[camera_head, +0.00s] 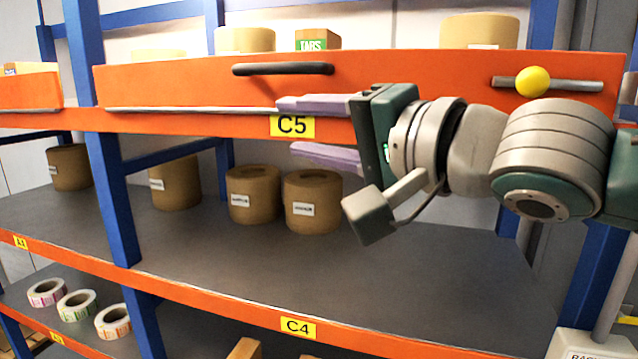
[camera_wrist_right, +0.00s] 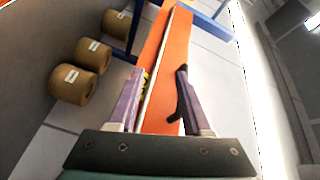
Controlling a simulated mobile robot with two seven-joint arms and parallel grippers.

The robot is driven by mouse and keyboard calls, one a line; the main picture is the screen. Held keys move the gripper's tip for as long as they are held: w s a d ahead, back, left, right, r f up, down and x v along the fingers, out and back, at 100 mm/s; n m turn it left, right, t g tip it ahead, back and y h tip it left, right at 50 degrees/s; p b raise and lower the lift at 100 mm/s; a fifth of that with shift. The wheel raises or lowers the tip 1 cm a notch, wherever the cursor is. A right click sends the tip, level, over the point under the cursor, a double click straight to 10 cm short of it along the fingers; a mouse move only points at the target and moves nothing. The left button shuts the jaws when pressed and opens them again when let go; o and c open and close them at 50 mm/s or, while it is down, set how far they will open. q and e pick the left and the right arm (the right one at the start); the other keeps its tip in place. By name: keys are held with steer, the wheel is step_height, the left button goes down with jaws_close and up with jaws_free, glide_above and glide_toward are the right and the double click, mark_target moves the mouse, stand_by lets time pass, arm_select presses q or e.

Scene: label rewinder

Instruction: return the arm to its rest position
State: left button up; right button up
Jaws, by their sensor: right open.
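My right gripper (camera_head: 292,128) is open and empty in the head view, its purple fingers pointing left in front of the orange drawer front (camera_head: 190,88) near the C5 label (camera_head: 293,126). The black drawer handle (camera_head: 283,69) is above the upper finger. In the right wrist view the open fingers of my right gripper (camera_wrist_right: 158,100) stand on either side of the orange beam (camera_wrist_right: 165,60); whether they touch it I cannot tell. My left gripper is not in view.
Brown rolls (camera_head: 313,202) stand on the grey shelf (camera_head: 380,270) below. A blue upright (camera_head: 105,150) is left of the gripper. A yellow ball (camera_head: 533,81) sits on a bar at the right. Small label rolls (camera_head: 76,305) lie on the lower left shelf.

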steer(key=s+d+f+n+g+h, duration=0.1)
steer(key=s+d+f+n+h, duration=0.1)
steer(key=s+d+f+h, duration=0.35)
steer(key=s+d+f+n+g+h, duration=0.1)
steer(key=s+d+f+h, duration=0.1)
steer(key=s+f, duration=0.65)
steer(key=s+d+f+n+g+h, duration=0.2)
steer(key=s+d+f+g, duration=0.1)
steer(key=s+d, duration=0.3)
steer(key=s+d+f+n+g+h, duration=0.2)
steer(key=s+d+f, duration=0.4)
steer(key=s, duration=0.5)
steer(key=shift+s+f+g+h, duration=0.25)
steer(key=shift+g+h, duration=0.2)
steer(key=shift+g, duration=0.55)
